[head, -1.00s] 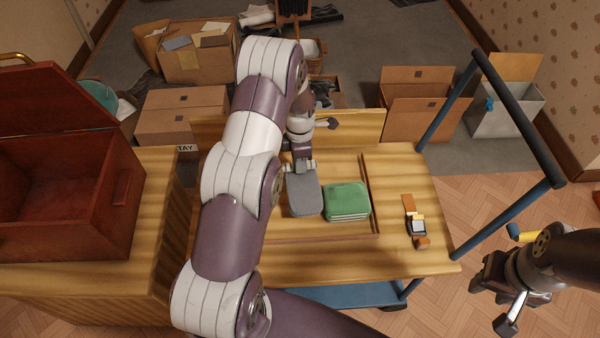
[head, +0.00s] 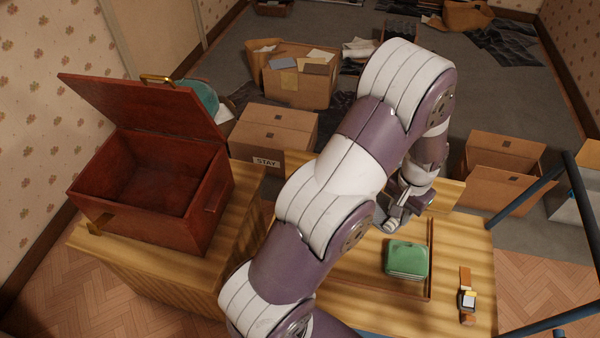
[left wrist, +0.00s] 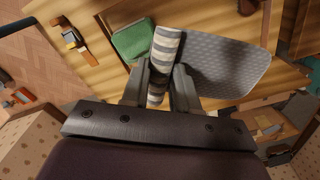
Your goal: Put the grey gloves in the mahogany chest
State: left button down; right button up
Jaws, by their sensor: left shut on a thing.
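The grey gloves (left wrist: 222,68) have a patterned grey body and a grey-and-white striped cuff. My left gripper (left wrist: 160,78) is shut on them at the cuff and seems to hold them above the wooden top. In the head view my left gripper (head: 393,208) is partly covered by my arm, and the gloves are mostly hidden. The mahogany chest (head: 207,213) stands at the left with its lid (head: 145,105) raised. Its visible inside looks empty. My left gripper is well to its right. My right gripper is not in view.
The chest rests on a wooden cabinet (head: 170,268). A box marked STAY (head: 275,137) stands behind. A blue cart rail (head: 585,215) rises at the right.

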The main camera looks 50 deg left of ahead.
aim_at(175, 209)
jog(key=k+j, duration=0.15)
jog(key=j, duration=0.25)
jog(key=k+j, duration=0.2)
jog(key=j, duration=0.2)
jog(key=k+j, duration=0.15)
jog(key=j, duration=0.2)
jog(key=k+j, duration=0.2)
jog(key=j, duration=0.2)
jog(key=k+j, duration=0.15)
jog(key=j, duration=0.25)
jog(key=k+j, duration=0.15)
jog(key=j, duration=0.25)
jog(key=k+j, duration=0.2)
jog(key=j, duration=0.2)
